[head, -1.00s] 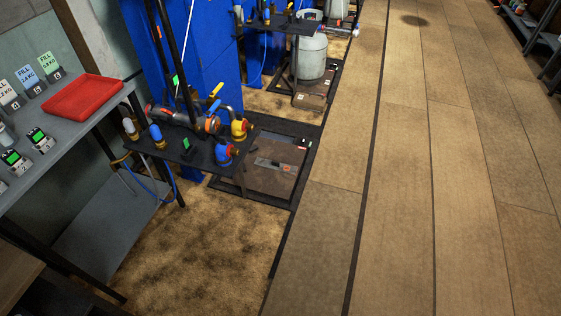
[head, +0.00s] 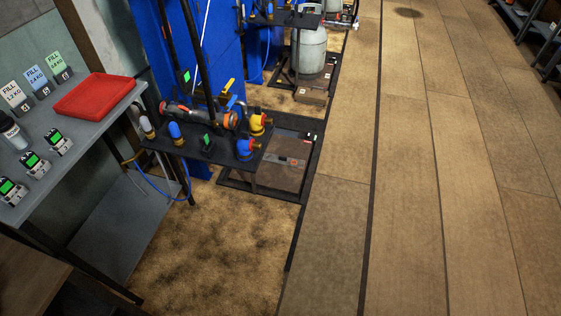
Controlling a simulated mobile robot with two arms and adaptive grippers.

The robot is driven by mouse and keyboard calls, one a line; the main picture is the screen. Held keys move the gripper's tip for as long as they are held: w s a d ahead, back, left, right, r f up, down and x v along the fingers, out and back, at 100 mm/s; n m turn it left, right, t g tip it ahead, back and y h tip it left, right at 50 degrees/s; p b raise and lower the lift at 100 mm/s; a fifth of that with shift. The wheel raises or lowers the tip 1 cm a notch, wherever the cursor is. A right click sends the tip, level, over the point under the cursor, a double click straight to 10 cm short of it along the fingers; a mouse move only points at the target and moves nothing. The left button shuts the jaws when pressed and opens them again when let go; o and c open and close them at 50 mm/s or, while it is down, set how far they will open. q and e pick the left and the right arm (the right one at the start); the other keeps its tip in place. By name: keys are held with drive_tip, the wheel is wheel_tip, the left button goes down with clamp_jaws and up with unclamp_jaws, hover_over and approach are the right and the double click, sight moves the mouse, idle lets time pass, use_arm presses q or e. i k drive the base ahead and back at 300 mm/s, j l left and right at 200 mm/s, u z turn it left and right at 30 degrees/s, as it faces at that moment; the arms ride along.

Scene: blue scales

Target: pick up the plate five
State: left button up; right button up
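Three upright cards stand at the back of the grey table (head: 95,117) on the left: a white card (head: 13,95), a blue card (head: 35,75) and a green card (head: 57,65), each marked FILL with a weight. Each has a small dark numbered block at its foot. The block by the blue card (head: 44,91) seems to bear a 5, but its figure is too small to be sure. I cannot tell for certain which thing is plate five. Neither of my grippers is in view.
A black stand with valves (head: 215,150) is beside the table, over a floor scale (head: 270,170). The plank floor (head: 420,200) is clear.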

sight(282, 160)
drive_tip(key=i+l+u, duration=0.15)
drive_tip(key=u, duration=0.35)
drive_tip(key=i+l+u, duration=0.1)
drive_tip(key=u, duration=0.4)
drive_tip(key=i+l+u, duration=0.25)
drive_tip(key=l, duration=0.6)
drive_tip(key=i+l+u, duration=0.1)
drive_tip(key=l+u, duration=0.2)
drive_tip(key=l, duration=0.55)
drive_tip(key=i+l+u, duration=0.1)
drive_tip(key=l+u, duration=0.15)
drive_tip(key=l, duration=0.6)
